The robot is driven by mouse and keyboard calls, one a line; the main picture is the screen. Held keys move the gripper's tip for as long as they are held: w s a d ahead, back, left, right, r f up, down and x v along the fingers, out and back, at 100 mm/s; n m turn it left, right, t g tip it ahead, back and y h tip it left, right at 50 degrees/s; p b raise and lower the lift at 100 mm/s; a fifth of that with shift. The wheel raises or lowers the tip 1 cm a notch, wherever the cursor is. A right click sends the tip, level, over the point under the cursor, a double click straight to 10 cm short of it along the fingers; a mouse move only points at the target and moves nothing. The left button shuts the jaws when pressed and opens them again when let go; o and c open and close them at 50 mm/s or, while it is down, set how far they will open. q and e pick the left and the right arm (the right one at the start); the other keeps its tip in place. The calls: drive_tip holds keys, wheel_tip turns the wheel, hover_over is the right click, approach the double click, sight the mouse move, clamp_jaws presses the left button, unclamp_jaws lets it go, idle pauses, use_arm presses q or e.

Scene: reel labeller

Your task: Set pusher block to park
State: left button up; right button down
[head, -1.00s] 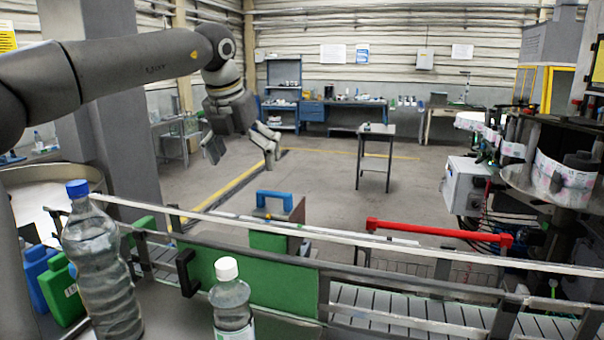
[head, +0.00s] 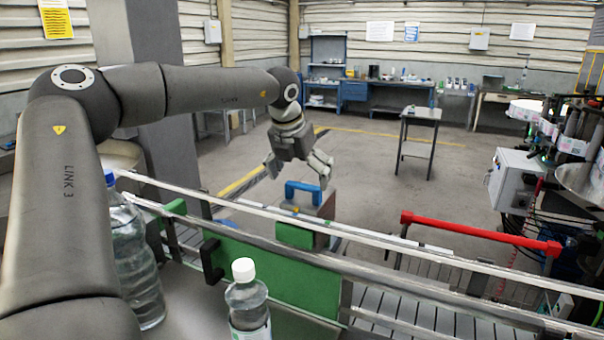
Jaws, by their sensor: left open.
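The pusher block appears to be the grey and green block (head: 296,234) with a blue handle (head: 303,193) on top, set at the conveyor's far rail. My left gripper (head: 298,174) hangs just above and behind the blue handle, fingers pointing down and apart, with nothing between them. It looks close to the handle, but I cannot tell whether it touches. No park mark can be made out. My right gripper does not show.
A green plate (head: 270,270) lines the near side of the conveyor (head: 420,315). A white-capped bottle (head: 246,300) and a larger bottle (head: 135,255) stand in front. A red bar (head: 480,233) crosses at right.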

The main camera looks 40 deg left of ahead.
use_arm(q)
drive_tip(key=shift+w+f, duration=0.15)
drive_tip(key=shift+f, duration=0.35)
drive_tip(key=c, duration=1.4)
